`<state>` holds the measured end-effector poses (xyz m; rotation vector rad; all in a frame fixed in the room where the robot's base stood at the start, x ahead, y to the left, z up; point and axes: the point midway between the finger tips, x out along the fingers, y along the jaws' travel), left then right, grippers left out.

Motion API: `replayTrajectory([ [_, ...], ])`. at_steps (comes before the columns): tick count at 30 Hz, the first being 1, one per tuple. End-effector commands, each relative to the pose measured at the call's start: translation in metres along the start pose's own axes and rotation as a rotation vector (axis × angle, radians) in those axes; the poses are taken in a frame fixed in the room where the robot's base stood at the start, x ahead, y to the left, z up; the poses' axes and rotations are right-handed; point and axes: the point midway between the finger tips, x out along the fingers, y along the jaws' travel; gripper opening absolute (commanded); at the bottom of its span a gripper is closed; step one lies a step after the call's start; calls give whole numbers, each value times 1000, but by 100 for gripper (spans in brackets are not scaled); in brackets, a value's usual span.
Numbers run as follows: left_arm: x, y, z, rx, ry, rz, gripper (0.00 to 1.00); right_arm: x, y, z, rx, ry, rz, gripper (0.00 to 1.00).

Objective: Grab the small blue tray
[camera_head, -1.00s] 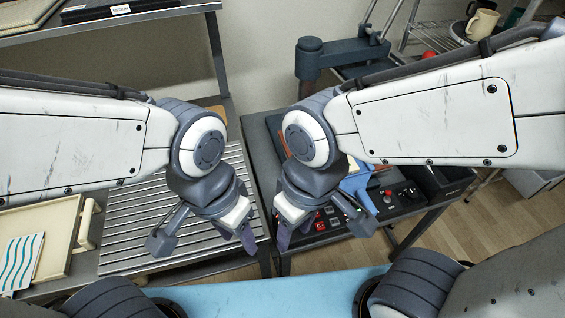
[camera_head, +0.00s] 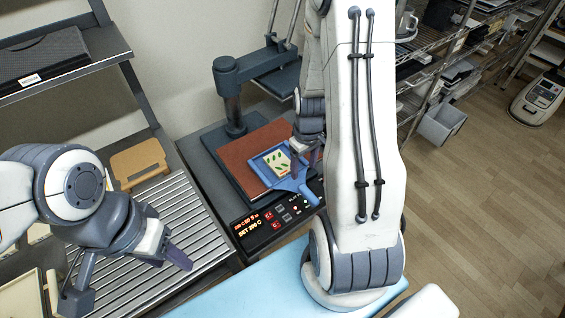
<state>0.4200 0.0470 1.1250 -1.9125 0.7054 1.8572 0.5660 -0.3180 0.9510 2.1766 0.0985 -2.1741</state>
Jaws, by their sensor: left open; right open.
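The small blue tray (camera_head: 257,168) lies on the brown plate of the press, with a light sheet printed with green leaves in it and a blue handle pointing toward the control panel. My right gripper (camera_head: 306,156) is open at the tray's right edge. My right arm hides part of that area, and I cannot tell whether the fingers touch the tray. My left gripper (camera_head: 128,279) is open and empty over the slatted metal table, well left of the tray.
The press column (camera_head: 234,105) stands behind the brown plate (camera_head: 225,147). A control panel (camera_head: 268,222) with lit red digits is in front. Open floor is at right.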

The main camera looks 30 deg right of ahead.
Motion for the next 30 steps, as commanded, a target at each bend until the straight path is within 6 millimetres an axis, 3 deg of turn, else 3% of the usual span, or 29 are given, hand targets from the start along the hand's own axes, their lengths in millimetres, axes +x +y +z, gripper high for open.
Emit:
replayTrajectory([
  [10, -6, 0, 0, 0, 0, 0, 50, 46, 7, 3, 11, -4, -2, 68],
  [19, -11, 1, 0, 0, 0, 0, 50, 65, 7, 2, 11, -3, -1, 68],
  [30, -22, 2, -1, -1, 0, 0, 50, 106, 7, 0, 12, -2, -1, 68],
])
